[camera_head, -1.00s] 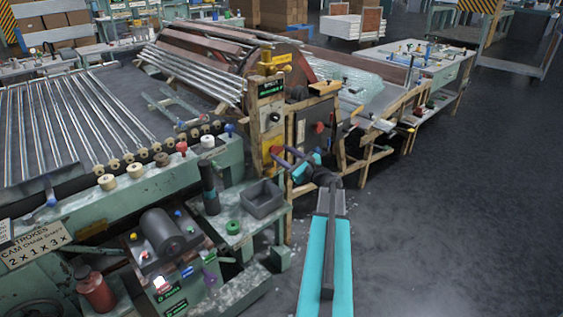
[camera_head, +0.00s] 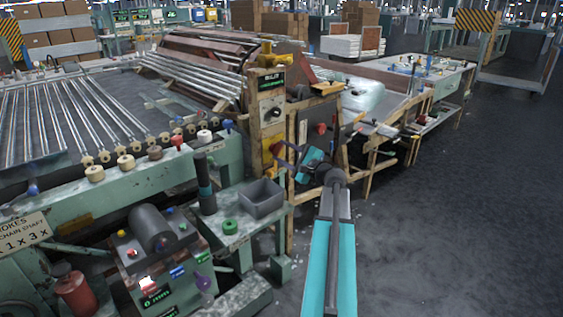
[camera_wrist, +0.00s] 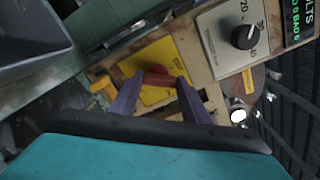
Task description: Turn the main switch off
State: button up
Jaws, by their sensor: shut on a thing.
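The main switch is a red handle (camera_wrist: 157,77) on a yellow plate (camera_wrist: 168,59), set in a tan upright panel. In the wrist view my gripper (camera_wrist: 160,81) has its two purple fingers on either side of the red handle and is shut on it. The plate and panel look tilted in that view. In the head view my gripper (camera_head: 280,155) reaches the front of the yellow plate (camera_head: 271,147) on the post, and its turquoise body looks rolled. The handle is mostly hidden there, and I cannot read its position marks.
A dial with a black knob (camera_wrist: 245,37) sits beside the switch on the same panel. A grey bin (camera_head: 261,198) stands on the green bench below left. A wooden frame and glass-loaded table lie to the right. Open floor (camera_head: 450,220) is at right.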

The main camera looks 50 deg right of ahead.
jog(key=n+b, duration=0.2)
jog(key=b, duration=0.1)
jog(key=n+b, duration=0.3)
jog(key=b, duration=0.1)
jog(key=shift+w+a, duration=0.15)
jog(key=shift+w, duration=0.05)
jog(key=shift+r+n+b, duration=0.1)
jog(key=shift+n+b, duration=0.75)
jog(key=shift+n, duration=0.15)
jog(key=shift+r, duration=0.1)
jog(key=o, duration=1)
jog(key=shift+o, duration=0.2)
jog(key=shift+s+f, duration=0.15)
jog(key=shift+f, duration=0.05)
jog(key=s+a+p, duration=0.1)
jog(key=s, duration=1.2)
jog(key=shift+s+p, duration=0.3)
